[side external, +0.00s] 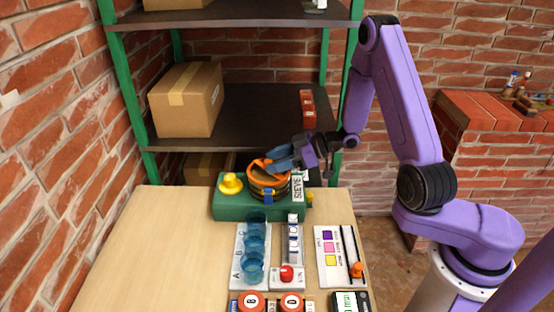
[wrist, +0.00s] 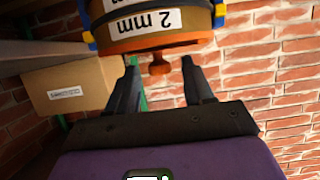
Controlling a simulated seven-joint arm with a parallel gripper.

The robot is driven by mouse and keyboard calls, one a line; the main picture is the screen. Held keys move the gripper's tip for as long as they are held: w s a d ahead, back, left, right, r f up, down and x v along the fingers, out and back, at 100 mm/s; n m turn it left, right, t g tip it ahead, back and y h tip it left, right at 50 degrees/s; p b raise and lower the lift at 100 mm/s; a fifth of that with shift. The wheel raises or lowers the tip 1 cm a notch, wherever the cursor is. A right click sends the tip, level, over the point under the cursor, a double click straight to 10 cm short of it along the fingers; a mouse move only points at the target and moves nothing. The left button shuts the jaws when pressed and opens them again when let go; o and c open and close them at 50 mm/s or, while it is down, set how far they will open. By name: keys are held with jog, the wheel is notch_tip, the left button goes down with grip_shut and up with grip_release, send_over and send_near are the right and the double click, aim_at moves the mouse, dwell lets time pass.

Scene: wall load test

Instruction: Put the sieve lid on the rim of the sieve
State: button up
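The sieve (side external: 270,186) stands on the green base (side external: 234,208); it has an orange upper ring and blue clips. The wrist view shows it upside down, with its "2 mm" label (wrist: 145,22). There, the orange lid (wrist: 150,44) with its small knob (wrist: 158,69) lies against the sieve's rim side; whether it is fully seated I cannot tell. My gripper (side external: 279,158) is at the top of the sieve. In the wrist view its fingers (wrist: 160,62) are spread, one on each side of the knob with gaps, holding nothing.
A "SIEVE" card (side external: 298,187) stands right of the sieve, and a yellow knob (side external: 230,184) left. Blue cups (side external: 253,255), a colour card (side external: 332,255) and other items occupy the front. The shelf with a carton (side external: 187,100) is behind. The table's left side (side external: 165,250) is clear.

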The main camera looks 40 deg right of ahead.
jog(key=shift+d+r, duration=0.1)
jog(key=shift+r, duration=0.1)
jog(key=v, duration=1.1)
jog(key=shift+s+d+r, duration=0.2)
jog(key=shift+s, duration=0.1)
jog(key=w+a+n+g+h, duration=0.2)
jog(key=w+a+h, duration=0.1)
jog(key=w+h, duration=0.25)
jog(key=s+a+r+g+h, duration=0.1)
jog(key=s+a+r, duration=0.15)
jog(key=s, duration=0.35)
jog(key=s+a+r+g+h, duration=0.1)
jog(key=s+a+g+h, duration=0.15)
jog(key=s, duration=0.35)
jog(key=s+a+r+n+g, duration=0.1)
jog(key=s+g, duration=0.3)
jog(key=s, duration=1.4)
jog(key=shift+s+r+n, duration=0.3)
jog(key=shift+s+r, duration=0.05)
jog(key=shift+r, duration=0.05)
